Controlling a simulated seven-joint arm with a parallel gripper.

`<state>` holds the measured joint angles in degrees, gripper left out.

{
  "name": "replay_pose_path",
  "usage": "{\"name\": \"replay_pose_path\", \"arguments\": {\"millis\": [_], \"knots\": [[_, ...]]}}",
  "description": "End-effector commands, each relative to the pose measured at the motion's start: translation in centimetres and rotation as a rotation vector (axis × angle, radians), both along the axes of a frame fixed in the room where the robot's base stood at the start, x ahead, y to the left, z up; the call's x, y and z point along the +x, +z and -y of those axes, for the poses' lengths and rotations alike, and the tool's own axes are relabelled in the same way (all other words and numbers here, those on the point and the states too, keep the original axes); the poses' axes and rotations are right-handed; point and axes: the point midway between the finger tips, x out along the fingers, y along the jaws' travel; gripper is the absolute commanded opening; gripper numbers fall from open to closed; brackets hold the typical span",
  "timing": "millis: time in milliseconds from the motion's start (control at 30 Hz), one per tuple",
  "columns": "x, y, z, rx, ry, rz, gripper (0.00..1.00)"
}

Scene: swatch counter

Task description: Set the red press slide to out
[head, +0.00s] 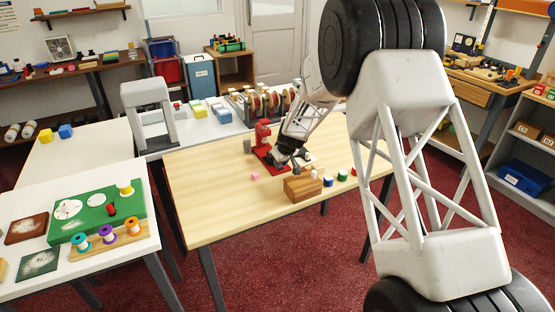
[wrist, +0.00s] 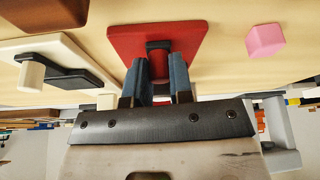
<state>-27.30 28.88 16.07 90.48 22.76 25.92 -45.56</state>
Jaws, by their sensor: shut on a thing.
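The red press (head: 263,134) stands on its red base on the light wooden table, left of my gripper in the head view. In the wrist view its red plate (wrist: 185,33) lies just beyond my fingertips. My gripper (wrist: 158,68) is shut on the press slide (wrist: 158,46), a small dark and red part between the two blue-grey fingers. In the head view my gripper (head: 281,157) is low at the right side of the red base. The fingers hide much of the slide, and I cannot tell its exact position.
A cream plate with a black lever (wrist: 60,68) lies beside the press. A pink cube (head: 255,176), a wooden block (head: 302,188) and several small coloured cylinders are near. A grey block (head: 247,146) stands left of the press. The table's left part (head: 200,168) is clear.

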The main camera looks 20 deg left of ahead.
Motion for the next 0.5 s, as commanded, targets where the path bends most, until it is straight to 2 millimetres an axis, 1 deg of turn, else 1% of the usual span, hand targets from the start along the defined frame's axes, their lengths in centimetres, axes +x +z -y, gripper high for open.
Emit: {"name": "replay_pose_path", "arguments": {"millis": [100, 400, 433, 500], "knots": [[-0.45, -0.29, 0.48, -0.003, 0.0, -0.003, 0.0], [-0.59, -0.38, 0.57, -0.004, 0.0, -0.005, 0.0], [-0.6, -0.38, 0.57, -0.003, 0.0, -0.006, 0.26], [-0.58, -0.35, 0.55, -0.004, 0.0, -0.005, 0.36]]}}
